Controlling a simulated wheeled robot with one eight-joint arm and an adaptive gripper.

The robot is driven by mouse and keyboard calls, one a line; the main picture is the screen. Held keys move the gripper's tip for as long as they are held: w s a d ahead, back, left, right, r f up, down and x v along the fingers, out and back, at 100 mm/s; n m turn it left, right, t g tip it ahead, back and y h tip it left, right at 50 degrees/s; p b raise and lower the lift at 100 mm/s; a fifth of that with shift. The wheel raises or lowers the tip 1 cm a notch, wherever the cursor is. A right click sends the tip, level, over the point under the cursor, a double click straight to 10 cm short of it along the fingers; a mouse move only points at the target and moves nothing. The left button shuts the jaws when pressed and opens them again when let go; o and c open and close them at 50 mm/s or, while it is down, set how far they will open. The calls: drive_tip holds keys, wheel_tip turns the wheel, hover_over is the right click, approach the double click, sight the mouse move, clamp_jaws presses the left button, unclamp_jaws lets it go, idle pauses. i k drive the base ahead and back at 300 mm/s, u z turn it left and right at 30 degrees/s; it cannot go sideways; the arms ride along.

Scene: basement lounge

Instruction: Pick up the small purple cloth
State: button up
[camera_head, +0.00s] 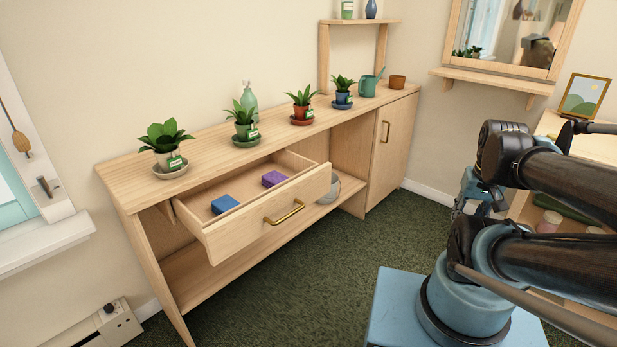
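A small purple folded cloth (274,179) lies in the open drawer (262,223) of the wooden cabinet, toward the drawer's right side. A blue folded cloth (225,204) lies in the same drawer, to the left of the purple one and apart from it. The drawer is pulled out, with a brass handle on its front. My arm is at the right of the picture, well away from the drawer. I cannot make out gripper fingers in this view.
Several potted plants stand along the cabinet top (205,145), with a green bottle (248,101) and a teal watering can (369,84). A grey round object (331,190) is partly hidden behind the drawer. Green carpet (330,260) lies clear in front of the cabinet.

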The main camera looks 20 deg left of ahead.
sight(269, 180)
drive_tip(key=z, duration=1.55)
drive_tip(key=k, duration=2.45)
drive_tip(key=u, duration=0.85)
drive_tip(key=i, duration=1)
